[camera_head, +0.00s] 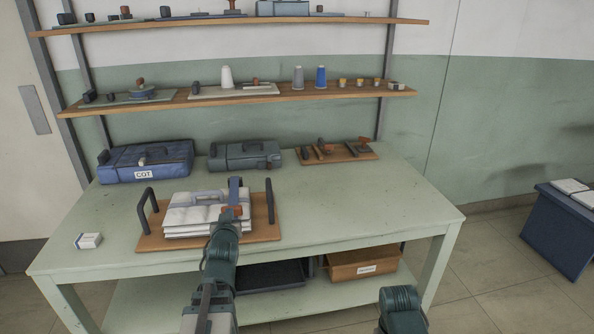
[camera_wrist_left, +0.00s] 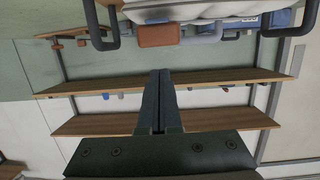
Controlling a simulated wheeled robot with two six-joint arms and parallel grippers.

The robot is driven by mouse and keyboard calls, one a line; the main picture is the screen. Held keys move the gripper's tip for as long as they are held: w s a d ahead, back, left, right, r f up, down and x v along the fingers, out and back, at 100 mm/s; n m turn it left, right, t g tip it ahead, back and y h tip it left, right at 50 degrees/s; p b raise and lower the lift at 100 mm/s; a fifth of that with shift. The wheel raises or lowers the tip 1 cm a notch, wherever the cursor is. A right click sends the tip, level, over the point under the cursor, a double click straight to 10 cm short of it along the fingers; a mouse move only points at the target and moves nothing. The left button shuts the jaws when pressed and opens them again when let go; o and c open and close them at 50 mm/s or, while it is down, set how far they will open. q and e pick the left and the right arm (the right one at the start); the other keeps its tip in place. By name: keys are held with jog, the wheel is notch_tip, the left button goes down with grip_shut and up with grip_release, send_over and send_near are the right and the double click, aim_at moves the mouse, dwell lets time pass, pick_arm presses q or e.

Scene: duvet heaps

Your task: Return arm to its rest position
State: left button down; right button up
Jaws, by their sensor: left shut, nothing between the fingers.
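My left arm rises from the bottom centre of the head view, and my left gripper (camera_head: 228,222) is in front of a folded white pile (camera_head: 185,214) on a wooden tray (camera_head: 265,228). In the left wrist view, the dark fingers (camera_wrist_left: 160,100) are together with nothing between them. An orange-brown piece (camera_wrist_left: 156,34) shows beyond them, apart from the tips in that picture. Part of my right arm shows at the bottom right of the head view; its gripper is out of view.
The tray has dark handles (camera_head: 151,199) and stands on a pale green table (camera_head: 340,215). A blue labelled case (camera_head: 145,162), a grey case (camera_head: 245,156) and a small white box (camera_head: 88,241) stand there too. Wall shelves (camera_head: 330,92) are behind. The table's right side is clear.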

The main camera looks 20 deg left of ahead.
pick_arm(q)
jog(key=shift+d, duration=0.1)
jog(key=s+d+f+m+g+h, duration=0.25)
jog(key=d+f, duration=0.25)
jog(key=d, duration=0.5)
jog(key=s+d+f+m+g+h, duration=0.25)
jog(key=d+f, duration=0.25)
jog(key=d, duration=0.4)
jog(key=s+d+f+m+g+h, duration=0.1)
jog(key=d+f+g, duration=0.3)
jog(key=d, duration=0.6)
jog(key=s+d+f+m+g, duration=0.2)
jog(key=s+d+m+g, duration=0.25)
jog(key=s+d, duration=0.7)
notch_tip(320, 180, up, 11)
jog(key=s+a+p, duration=0.1)
jog(key=p, duration=1.1)
jog(key=shift+s+a+r+n, duration=0.15)
jog(key=shift+s+a+n, duration=0.05)
jog(key=shift+a+n, duration=0.2)
